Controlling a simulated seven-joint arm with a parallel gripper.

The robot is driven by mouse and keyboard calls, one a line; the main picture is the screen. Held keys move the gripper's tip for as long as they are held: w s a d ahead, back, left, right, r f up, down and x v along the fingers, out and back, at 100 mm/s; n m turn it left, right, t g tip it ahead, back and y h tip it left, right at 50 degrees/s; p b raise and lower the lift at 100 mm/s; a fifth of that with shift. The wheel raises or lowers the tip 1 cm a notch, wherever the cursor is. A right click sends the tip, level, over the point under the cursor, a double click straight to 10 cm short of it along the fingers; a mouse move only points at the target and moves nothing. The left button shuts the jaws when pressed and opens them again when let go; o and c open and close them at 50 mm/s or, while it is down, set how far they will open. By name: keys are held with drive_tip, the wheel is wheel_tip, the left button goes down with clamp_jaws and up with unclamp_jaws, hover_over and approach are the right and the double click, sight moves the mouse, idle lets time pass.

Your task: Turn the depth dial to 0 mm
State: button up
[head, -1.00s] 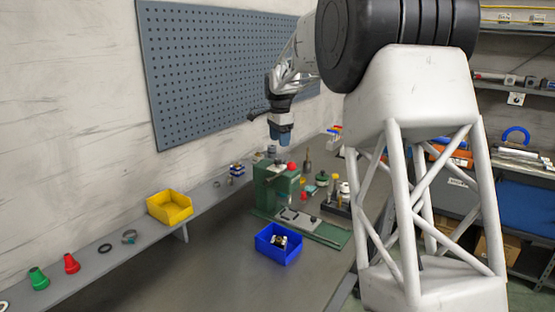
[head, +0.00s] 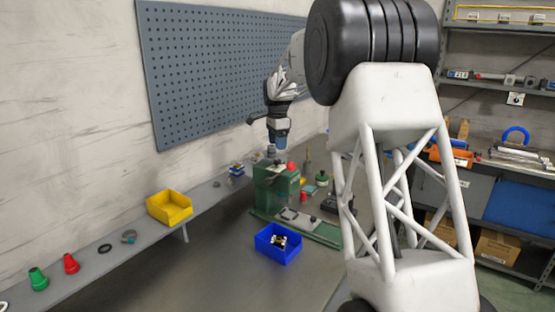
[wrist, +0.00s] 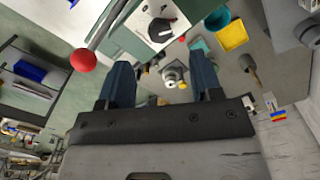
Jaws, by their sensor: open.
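The green machine (head: 275,187) stands on the bench in the head view. My gripper (head: 279,141) is above its top, pointing down. In the wrist view the fingers of my gripper (wrist: 163,80) are apart. A pale panel with a black round knob (wrist: 160,30) lies beyond the fingertips; this may be the depth dial, but its marks are too small to read. A red ball (wrist: 83,61) on a rod is left of the fingers. A small round metal part (wrist: 173,73) shows between the fingers, apart from both.
A blue bin (head: 278,250) with small parts is in front of the machine. A yellow bin (head: 170,207) stands on the narrow shelf along the wall. In the wrist view a yellow container (wrist: 231,37) and a teal one (wrist: 216,18) are at upper right. The bench front is clear.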

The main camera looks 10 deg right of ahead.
sight(277, 160)
drive_tip(key=shift+f, duration=3.4)
drive_tip(key=c, duration=0.9)
